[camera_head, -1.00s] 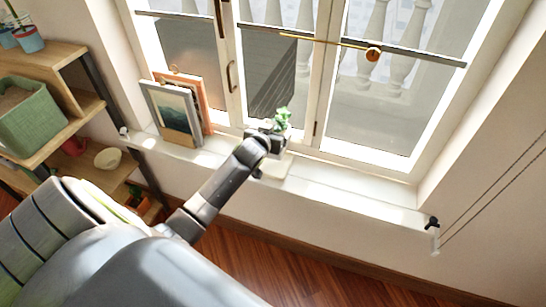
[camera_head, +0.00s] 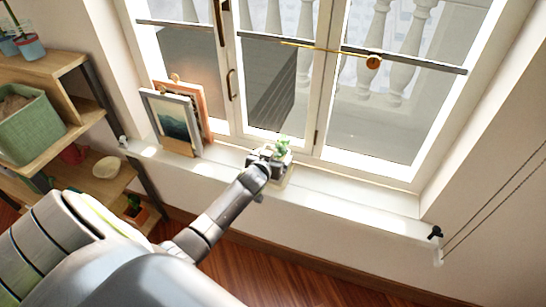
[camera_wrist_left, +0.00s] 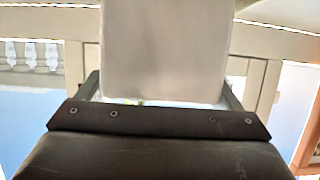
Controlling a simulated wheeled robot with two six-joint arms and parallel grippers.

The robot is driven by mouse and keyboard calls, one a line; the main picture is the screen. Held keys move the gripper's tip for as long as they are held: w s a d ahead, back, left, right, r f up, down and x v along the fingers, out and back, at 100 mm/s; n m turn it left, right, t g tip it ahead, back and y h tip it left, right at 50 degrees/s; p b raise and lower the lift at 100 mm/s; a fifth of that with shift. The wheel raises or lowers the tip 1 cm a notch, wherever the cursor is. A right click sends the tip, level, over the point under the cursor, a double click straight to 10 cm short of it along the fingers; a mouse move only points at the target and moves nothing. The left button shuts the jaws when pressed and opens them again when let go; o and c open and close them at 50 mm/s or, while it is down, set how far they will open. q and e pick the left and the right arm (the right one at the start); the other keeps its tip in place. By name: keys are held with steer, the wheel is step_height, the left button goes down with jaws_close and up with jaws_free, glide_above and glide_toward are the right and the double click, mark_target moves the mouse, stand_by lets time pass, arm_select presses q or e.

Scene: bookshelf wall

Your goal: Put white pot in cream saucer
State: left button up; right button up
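The white pot (camera_wrist_left: 165,50) fills the upper middle of the left wrist view, between the two fingers. In the head view its green plant (camera_head: 281,147) shows above my left gripper (camera_head: 268,156) at the windowsill. My left gripper appears shut on the pot. The gripper hides much of the pot, and I cannot tell whether its base touches anything. A cream round dish (camera_head: 107,167) sits on the left shelf; I cannot tell whether this is the cream saucer. No saucer shows clearly at the pot. My right gripper is not in view.
The windowsill (camera_head: 345,207) is clear to the right of the pot. Framed pictures (camera_head: 173,122) lean at its left end. The window (camera_head: 318,75) stands behind. A wooden shelf (camera_head: 45,150) at the left holds a green planter (camera_head: 30,134).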

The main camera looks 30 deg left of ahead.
arm_select(q)
steer(key=shift+o, duration=1.1)
steer(key=shift+r, duration=0.2)
steer(key=p+v, duration=0.1)
steer(key=v, duration=1.1)
steer(key=shift+p, duration=0.3)
steer(key=shift+f, duration=0.15)
